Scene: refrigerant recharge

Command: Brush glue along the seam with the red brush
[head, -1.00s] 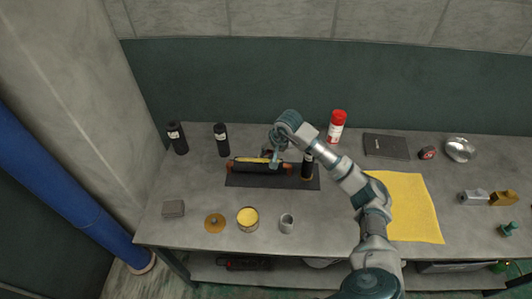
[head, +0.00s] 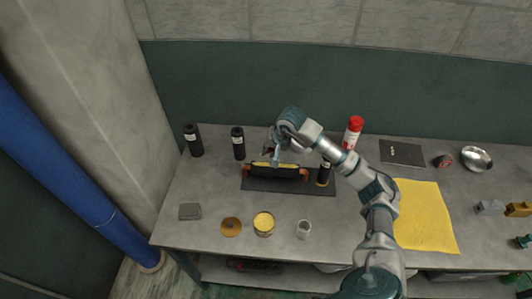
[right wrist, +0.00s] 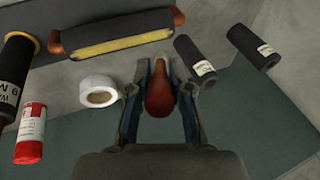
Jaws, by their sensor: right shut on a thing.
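A black insulated pipe (head: 275,173) with copper ends lies on a dark mat (head: 290,187) on the bench. A yellow strip runs along its top as the seam (head: 288,165); it also shows in the right wrist view (right wrist: 120,44). My right gripper (head: 270,157) is just above the left half of the pipe. In the right wrist view its fingers (right wrist: 160,92) are shut on the red brush (right wrist: 159,95). My left gripper is out of view.
An open yellow-filled tin (head: 264,223), its lid (head: 231,227), a grey cup (head: 303,229) and a grey block (head: 189,211) stand in front. A yellow cloth (head: 425,218) lies right.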

